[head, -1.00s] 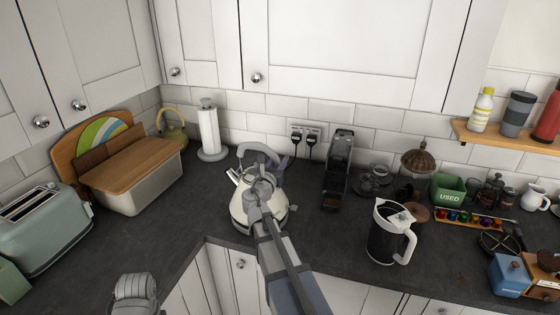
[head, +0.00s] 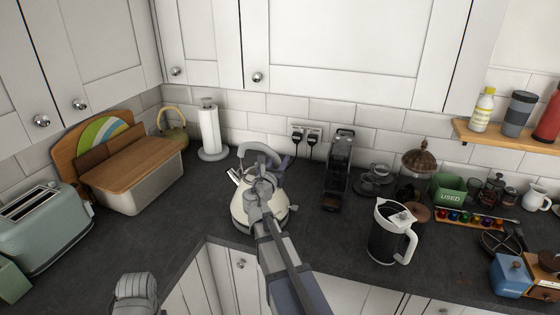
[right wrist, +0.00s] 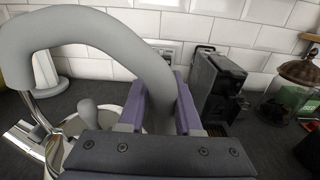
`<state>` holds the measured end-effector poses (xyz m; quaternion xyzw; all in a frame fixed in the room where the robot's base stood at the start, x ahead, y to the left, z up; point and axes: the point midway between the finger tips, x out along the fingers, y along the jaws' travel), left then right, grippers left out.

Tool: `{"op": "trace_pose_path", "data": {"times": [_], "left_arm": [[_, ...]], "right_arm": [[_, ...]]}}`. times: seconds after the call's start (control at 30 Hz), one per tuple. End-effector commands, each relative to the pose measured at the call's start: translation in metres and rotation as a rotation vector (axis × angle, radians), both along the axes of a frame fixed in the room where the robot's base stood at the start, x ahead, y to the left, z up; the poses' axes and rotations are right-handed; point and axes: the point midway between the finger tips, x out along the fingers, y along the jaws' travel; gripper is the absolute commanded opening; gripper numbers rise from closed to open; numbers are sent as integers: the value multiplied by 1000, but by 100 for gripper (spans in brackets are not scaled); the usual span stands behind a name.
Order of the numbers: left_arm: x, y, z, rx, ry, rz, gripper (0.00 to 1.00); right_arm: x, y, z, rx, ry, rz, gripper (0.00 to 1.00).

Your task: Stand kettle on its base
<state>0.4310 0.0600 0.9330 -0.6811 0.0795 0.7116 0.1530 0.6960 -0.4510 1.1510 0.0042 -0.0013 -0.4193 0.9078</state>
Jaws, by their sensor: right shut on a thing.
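The cream kettle (head: 243,213) with a grey arched handle (head: 262,148) stands upright at the inner corner of the worktop. My right gripper (head: 272,176) is shut on the handle's right side. In the right wrist view the purple fingers (right wrist: 165,98) close around the grey handle (right wrist: 100,28), and the kettle's shiny spout and lid knob show at the left. My arm hides part of the kettle's body. The kettle's base cannot be made out, and I cannot tell whether the kettle rests on it.
A paper towel roll (head: 209,132) stands behind left, a black coffee machine (head: 338,170) close on the right. A white-handled jug (head: 388,235) stands further right. A bread bin (head: 135,180) and toaster (head: 42,228) are at the left. The dark worktop between bread bin and kettle is clear.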

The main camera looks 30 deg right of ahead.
Motion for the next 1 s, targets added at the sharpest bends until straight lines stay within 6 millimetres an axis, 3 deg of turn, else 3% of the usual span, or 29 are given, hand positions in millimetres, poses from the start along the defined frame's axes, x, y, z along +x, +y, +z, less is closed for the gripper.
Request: {"op": "trace_pose_path", "data": {"times": [0.53,0.57,0.63,1.0], "left_arm": [[0,0,-9,0,0,0,54],[0,0,-8,0,0,0,54],[0,0,-8,0,0,0,54],[0,0,-8,0,0,0,54]], "right_arm": [[0,0,-8,1,-2,0,0],[0,0,-8,0,-1,0,35],[0,0,-7,0,-1,1,43],[-4,5,-9,0,1,1,45]]}}
